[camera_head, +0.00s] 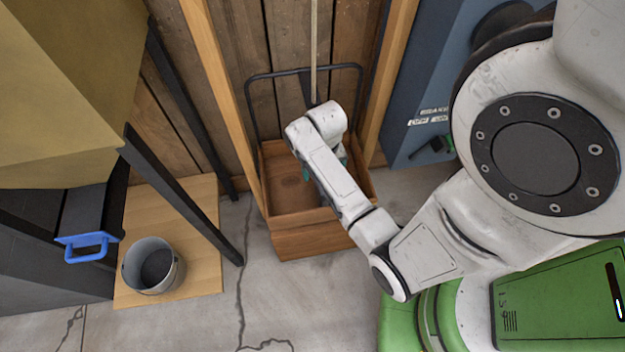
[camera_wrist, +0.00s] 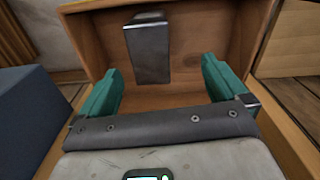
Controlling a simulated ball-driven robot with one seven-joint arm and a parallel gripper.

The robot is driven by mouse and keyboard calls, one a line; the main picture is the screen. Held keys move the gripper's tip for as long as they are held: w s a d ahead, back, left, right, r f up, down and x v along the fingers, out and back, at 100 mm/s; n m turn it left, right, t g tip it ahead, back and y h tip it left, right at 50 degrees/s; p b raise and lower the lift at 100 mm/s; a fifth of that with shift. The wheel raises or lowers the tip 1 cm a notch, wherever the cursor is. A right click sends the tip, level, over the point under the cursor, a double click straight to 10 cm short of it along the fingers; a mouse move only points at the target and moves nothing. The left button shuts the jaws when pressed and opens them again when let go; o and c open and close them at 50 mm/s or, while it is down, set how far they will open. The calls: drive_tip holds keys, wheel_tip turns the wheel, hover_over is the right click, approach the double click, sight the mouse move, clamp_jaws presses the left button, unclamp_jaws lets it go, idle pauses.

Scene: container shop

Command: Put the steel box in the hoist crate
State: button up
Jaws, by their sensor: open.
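The hoist crate (camera_head: 312,241) is an open brown wooden box with a black wire frame, standing against the plank wall in the head view. In the wrist view its wooden wall (camera_wrist: 205,20) surrounds the steel box (camera_wrist: 148,50), a dark grey metal block. The steel box is inside the crate, beyond my fingertips and apart from both fingers. I cannot tell whether it rests on the crate floor. My gripper (camera_wrist: 160,72) has its two teal fingers spread wide with nothing held between them. In the head view my gripper (camera_head: 325,170) is over the crate, and my arm hides the steel box.
A grey metal bucket (camera_head: 153,267) stands on a wooden board at the left, below a yellowish hopper (camera_head: 60,90) on black legs. A blue-handled drawer (camera_head: 87,245) is beside it. A blue cabinet (camera_head: 420,80) stands right of the crate. Concrete floor in front is clear.

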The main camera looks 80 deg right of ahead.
drive_tip(key=a+r+n, duration=0.3)
drive_tip(key=a+n, duration=0.1)
drive_tip(key=a, duration=0.3)
drive_tip(key=w+a+r+n, duration=0.1)
drive_tip(key=a+r+n, duration=0.2)
drive_tip(key=a, duration=0.4)
drive_tip(key=w+a+r+n+t, duration=0.1)
drive_tip(key=a+r+n, duration=0.3)
drive_tip(key=a, duration=0.3)
drive_tip(key=shift+w+n, duration=0.15)
drive_tip(key=shift+n, duration=0.35)
drive_tip(key=shift+r, duration=0.1)
drive_tip(key=shift+c, duration=0.3)
